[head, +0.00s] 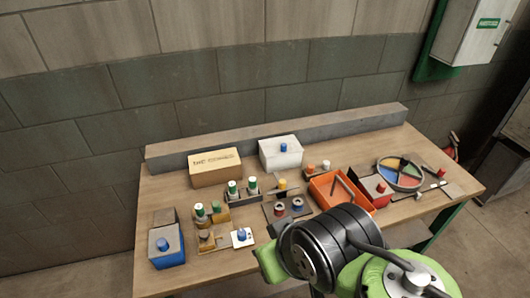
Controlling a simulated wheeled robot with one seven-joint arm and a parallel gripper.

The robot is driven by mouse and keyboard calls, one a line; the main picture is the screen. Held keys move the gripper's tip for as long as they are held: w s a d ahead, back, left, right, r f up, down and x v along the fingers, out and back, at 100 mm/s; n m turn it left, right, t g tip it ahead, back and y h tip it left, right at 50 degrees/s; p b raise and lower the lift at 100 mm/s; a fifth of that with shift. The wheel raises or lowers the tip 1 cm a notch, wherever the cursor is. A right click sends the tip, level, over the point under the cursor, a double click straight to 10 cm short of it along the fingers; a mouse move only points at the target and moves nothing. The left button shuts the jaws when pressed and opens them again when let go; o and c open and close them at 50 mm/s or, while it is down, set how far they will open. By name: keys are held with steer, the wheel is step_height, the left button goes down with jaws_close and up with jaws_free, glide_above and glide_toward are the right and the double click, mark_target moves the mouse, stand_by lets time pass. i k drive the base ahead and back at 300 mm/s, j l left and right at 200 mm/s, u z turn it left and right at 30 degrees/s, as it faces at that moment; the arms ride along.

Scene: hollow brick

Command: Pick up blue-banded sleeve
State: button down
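The small sleeve with a blue band (297,205) stands upright on a dark grey board (270,212) near the front middle of the bench. A similar sleeve with a red band (279,210) stands just left of it, on the same board. My arm crosses the lower right of the head view, in front of the bench, and its black joint lies just below and right of the sleeves. My gripper's fingers do not show. I see nothing touching the blue-banded sleeve.
An orange tray (322,198) stands right of the sleeves. A white box (268,158) and a cardboard box (205,180) stand behind. Green-topped pieces on wooden holders (215,217) and a blue box (168,260) are left. A divided round dish (383,182) is far right.

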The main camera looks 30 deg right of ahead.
mark_target(296, 208)
steer(key=l+z, duration=0.2)
steer(key=z, duration=0.65)
steer(key=l+u, duration=0.3)
steer(key=u, duration=0.15)
steer(key=l+u, duration=0.35)
steer(key=u, duration=0.15)
steer(key=l+u, duration=0.3)
steer(key=u, duration=0.15)
steer(key=l+u, duration=0.3)
steer(key=u, duration=0.2)
steer(key=k+l+u, duration=0.2)
steer(key=u, duration=0.25)
steer(key=k+l+u, duration=0.15)
steer(key=u, duration=0.35)
steer(key=k+l+u, duration=0.2)
steer(key=u, duration=0.25)
